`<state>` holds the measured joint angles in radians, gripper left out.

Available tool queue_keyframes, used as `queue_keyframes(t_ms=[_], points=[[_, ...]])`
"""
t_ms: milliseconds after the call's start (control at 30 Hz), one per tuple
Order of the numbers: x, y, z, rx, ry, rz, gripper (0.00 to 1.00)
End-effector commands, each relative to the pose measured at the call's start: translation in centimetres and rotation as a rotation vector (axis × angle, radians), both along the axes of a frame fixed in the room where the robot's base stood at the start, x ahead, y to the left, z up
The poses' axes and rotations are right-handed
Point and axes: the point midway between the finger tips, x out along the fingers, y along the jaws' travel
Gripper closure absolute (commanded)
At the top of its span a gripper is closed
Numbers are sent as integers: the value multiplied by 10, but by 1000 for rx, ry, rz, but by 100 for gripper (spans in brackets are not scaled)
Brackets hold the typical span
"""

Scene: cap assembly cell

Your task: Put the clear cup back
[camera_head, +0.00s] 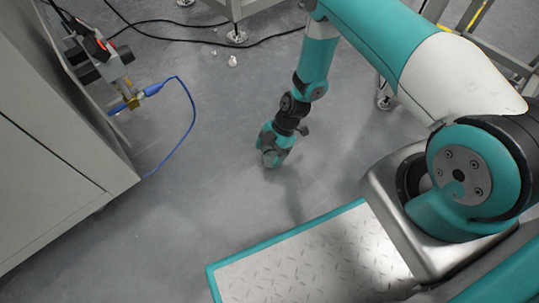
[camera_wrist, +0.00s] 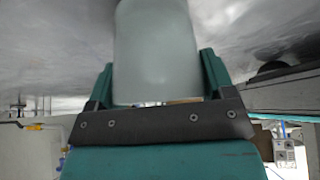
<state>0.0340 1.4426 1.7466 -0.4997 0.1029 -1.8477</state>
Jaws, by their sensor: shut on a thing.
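The clear cup (camera_wrist: 157,50) fills the upper middle of the wrist view as a pale, translucent grey cylinder. It sits between the two teal fingers of my gripper (camera_wrist: 158,78), which is shut on it. The cup's top end is cut off by the picture edge. In the head view my gripper (camera_head: 272,152) hangs from my teal arm over the grey floor, in the middle of the picture. The cup cannot be made out there. The spot where the cup belongs cannot be identified in either view.
A grey cabinet (camera_head: 50,150) stands at the left, with a device (camera_head: 105,60) and a blue cable (camera_head: 190,110) at its side. Black cables (camera_head: 200,40) and metal frame legs (camera_head: 237,36) are at the back. The floor (camera_head: 170,215) between cabinet and gripper is clear.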

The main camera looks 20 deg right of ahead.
Motion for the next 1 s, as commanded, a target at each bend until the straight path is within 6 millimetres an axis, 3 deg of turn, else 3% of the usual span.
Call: queue_keyframes(t_ms=[333, 367, 467, 767, 1000], points=[[1, 0, -6, 0, -1, 0, 50], [1, 0, -5, 0, -1, 0, 20], [1, 0, -5, 0, -1, 0, 0], [1, -2, 3, -1, -2, -1, 0], [7, -23, 47, 0, -3, -4, 0]])
